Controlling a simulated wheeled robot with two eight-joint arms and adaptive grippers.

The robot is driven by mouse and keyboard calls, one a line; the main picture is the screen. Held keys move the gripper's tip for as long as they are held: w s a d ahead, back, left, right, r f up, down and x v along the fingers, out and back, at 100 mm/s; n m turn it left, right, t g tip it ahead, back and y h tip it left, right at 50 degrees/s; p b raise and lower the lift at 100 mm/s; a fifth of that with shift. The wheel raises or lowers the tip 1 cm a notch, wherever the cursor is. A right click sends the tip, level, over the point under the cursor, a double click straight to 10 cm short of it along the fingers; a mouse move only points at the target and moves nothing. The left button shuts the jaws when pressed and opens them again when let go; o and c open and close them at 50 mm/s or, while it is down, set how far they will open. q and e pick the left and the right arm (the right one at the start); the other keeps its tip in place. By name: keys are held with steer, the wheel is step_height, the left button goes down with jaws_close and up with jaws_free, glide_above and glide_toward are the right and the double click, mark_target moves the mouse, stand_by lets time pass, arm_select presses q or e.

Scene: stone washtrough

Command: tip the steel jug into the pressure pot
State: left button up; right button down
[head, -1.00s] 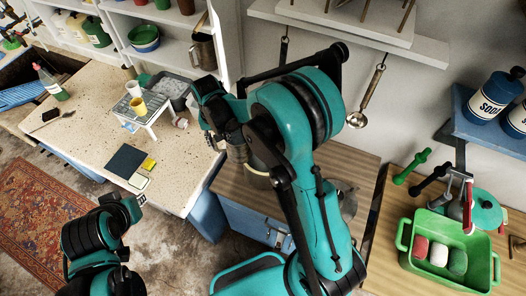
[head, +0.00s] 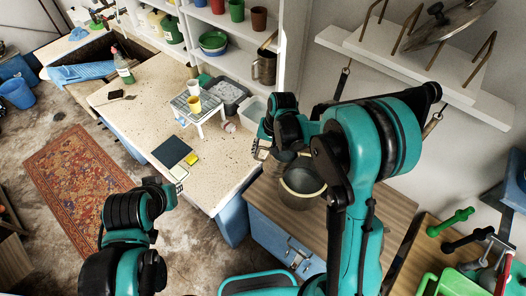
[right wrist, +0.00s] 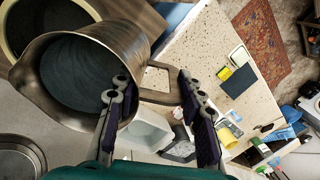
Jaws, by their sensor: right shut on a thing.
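The steel jug (right wrist: 135,40) fills the upper left of the right wrist view, its wide mouth towards the camera and a dark grey surface inside. My right gripper (right wrist: 158,105) is shut on its handle, a squared loop between the fingers. In the head view, the right gripper (head: 264,148) is above the left part of the wooden counter. A dark pot with a pale rim (head: 302,203), apparently the pressure pot, stands there. Its pale rim (right wrist: 8,48) shows partly behind the jug. The jug is hard to make out in the head view. My left gripper (head: 174,190) hangs over the floor; its jaws are unclear.
A speckled worktop (head: 150,125) carries a small white stand (head: 202,110) with cups, grey and clear tubs, and a dark blue board (head: 172,151). A green basin (head: 440,287) is at the lower right. A rack shelf (head: 420,60) overhangs the back.

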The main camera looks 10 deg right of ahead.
mark_target(267, 149)
steer(key=shift+r+y, duration=0.35)
steer(key=shift+y, duration=0.05)
steer(key=shift+d+r+y, duration=0.1)
steer(key=shift+d+y, duration=0.05)
steer(key=shift+y, duration=0.15)
steer(key=shift+s+d+r+t+y, duration=0.1)
steer(key=shift+d+r+t+y, duration=0.2)
steer(key=shift+t+y, duration=0.15)
steer(key=shift+r+y+b, duration=0.25)
steer(key=shift+y+b, duration=0.1)
steer(key=shift+b, duration=0.05)
steer(key=shift+s+d+r+t+y+b, duration=0.2)
steer(key=shift+d+r+t+y+b, duration=0.25)
steer(key=shift+y+b, duration=0.5)
stand_by(3.2)
steer(key=shift+s+d+y+b, duration=0.1)
steer(key=shift+d+y+b, duration=0.25)
steer(key=shift+b, duration=0.4)
stand_by(1.5)
